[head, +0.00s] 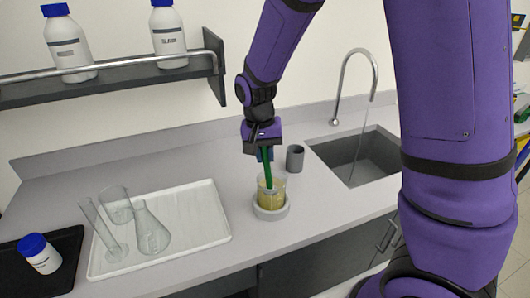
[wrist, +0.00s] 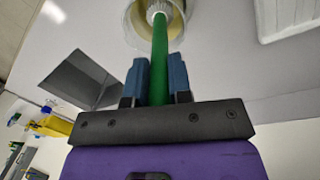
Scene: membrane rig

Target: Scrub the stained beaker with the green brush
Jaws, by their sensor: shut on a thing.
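My gripper (head: 264,154) is above the stained beaker (head: 271,197) and is shut on the green brush (wrist: 160,60). The brush points down, and its white bristle end is inside the beaker's mouth in the wrist view. The beaker is clear with a yellowish-brown stain and stands upright in a pale round holder (head: 271,212) on the counter. The beaker's rim also shows in the wrist view (wrist: 183,38). I cannot tell whether the bristles touch the beaker's wall or bottom.
A grey cup (head: 295,158) stands just behind the beaker, to its right. The sink (head: 374,160) with a tap is at the right. A white tray (head: 205,225) with clear glassware is at the left, beside a black tray (head: 66,270) with a blue-capped bottle (head: 40,255). A shelf (head: 120,82) holds bottles.

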